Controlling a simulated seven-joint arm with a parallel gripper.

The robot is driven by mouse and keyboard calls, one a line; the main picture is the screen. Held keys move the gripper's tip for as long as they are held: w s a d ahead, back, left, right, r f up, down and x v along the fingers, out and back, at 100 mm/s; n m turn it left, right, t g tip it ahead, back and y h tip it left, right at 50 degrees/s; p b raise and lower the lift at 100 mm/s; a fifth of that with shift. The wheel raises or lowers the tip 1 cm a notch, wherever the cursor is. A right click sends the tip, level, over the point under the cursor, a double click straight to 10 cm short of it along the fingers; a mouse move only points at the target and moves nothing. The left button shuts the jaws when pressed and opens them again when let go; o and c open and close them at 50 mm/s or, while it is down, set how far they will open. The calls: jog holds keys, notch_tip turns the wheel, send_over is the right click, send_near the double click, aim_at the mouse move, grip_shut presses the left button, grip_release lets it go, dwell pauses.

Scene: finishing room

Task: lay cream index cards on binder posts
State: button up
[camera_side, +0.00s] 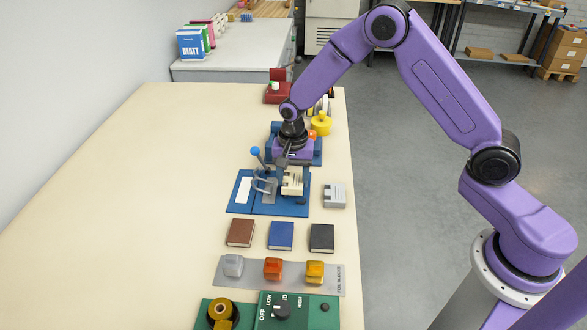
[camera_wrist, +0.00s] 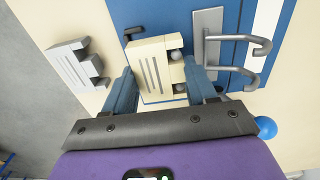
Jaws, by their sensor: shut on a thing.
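The cream index cards (camera_side: 292,181) show as a small cream block with grey lines on top, also in the wrist view (camera_wrist: 153,66). They are at the right part of a blue base plate (camera_side: 237,207). My gripper (camera_side: 284,164) is shut on them, one finger on each side in the wrist view (camera_wrist: 159,76). Bent metal binder posts (camera_side: 264,184) stand on a grey plate just left of the cards; in the wrist view the posts (camera_wrist: 236,40) are right of the cards. Two silvery round parts show at the cards' notched edge. I cannot tell whether the cards touch the base.
A grey notched block (camera_side: 334,196) lies right of the base. A blue-knobbed lever (camera_side: 255,151) rises at its back. Brown (camera_side: 240,233), blue (camera_side: 281,236) and black (camera_side: 321,238) books lie in front. A purple-and-blue device stands behind. The table's left side is clear.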

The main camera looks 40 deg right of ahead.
aim_at(293, 180)
jog(key=shift+f, duration=0.45)
jog(key=shift+f, duration=0.65)
dwell(1.4)
jog(key=o, duration=0.7)
jog(key=shift+r, duration=5.5)
